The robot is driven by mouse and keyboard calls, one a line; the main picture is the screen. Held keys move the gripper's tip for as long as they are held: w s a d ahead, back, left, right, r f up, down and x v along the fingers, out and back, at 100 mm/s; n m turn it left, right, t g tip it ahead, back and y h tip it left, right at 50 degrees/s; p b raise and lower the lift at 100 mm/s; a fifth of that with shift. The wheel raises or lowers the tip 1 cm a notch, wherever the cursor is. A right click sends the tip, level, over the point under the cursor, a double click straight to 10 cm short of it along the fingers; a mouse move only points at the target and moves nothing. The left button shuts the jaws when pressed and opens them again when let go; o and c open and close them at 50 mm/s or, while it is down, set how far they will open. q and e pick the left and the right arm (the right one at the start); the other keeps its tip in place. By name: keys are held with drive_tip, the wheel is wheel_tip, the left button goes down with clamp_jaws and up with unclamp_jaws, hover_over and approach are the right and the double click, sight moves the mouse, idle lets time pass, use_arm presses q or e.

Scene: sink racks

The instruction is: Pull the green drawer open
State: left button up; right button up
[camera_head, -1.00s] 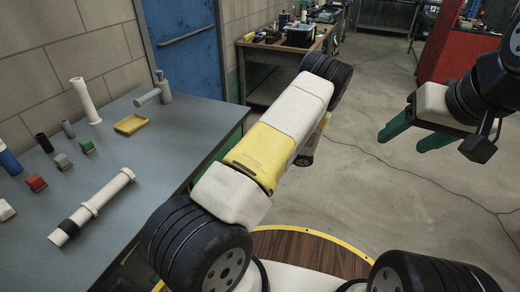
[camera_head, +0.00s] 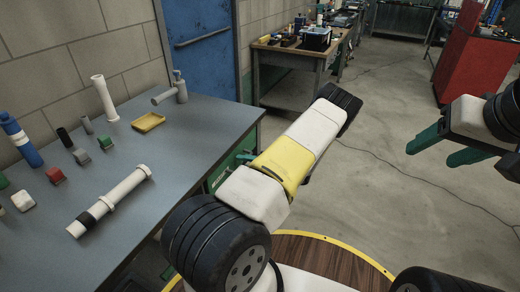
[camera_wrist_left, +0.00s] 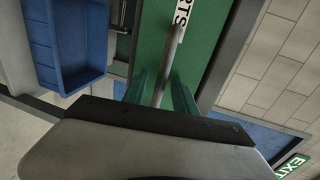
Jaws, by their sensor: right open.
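The green drawer (camera_head: 220,176) is under the right end of the grey workbench in the head view, mostly behind my left arm. In the left wrist view, its green front (camera_wrist_left: 151,35) carries a partly cut-off white label and a long metal handle (camera_wrist_left: 169,60). My left gripper (camera_wrist_left: 160,88) has its two teal fingers apart, one on each side of the handle; I cannot tell whether they touch it. My right gripper (camera_head: 440,147) is open and empty over the floor at the right.
A blue bin (camera_wrist_left: 65,45) is beside the drawer in the left wrist view. The workbench top (camera_head: 200,122) holds a white pipe (camera_head: 112,202), a yellow tray (camera_head: 149,122) and several small blocks. A red cabinet (camera_head: 472,60) stands far right. The floor between is mostly clear.

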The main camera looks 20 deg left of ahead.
use_arm(q)
clamp_jaws()
idle(1.4)
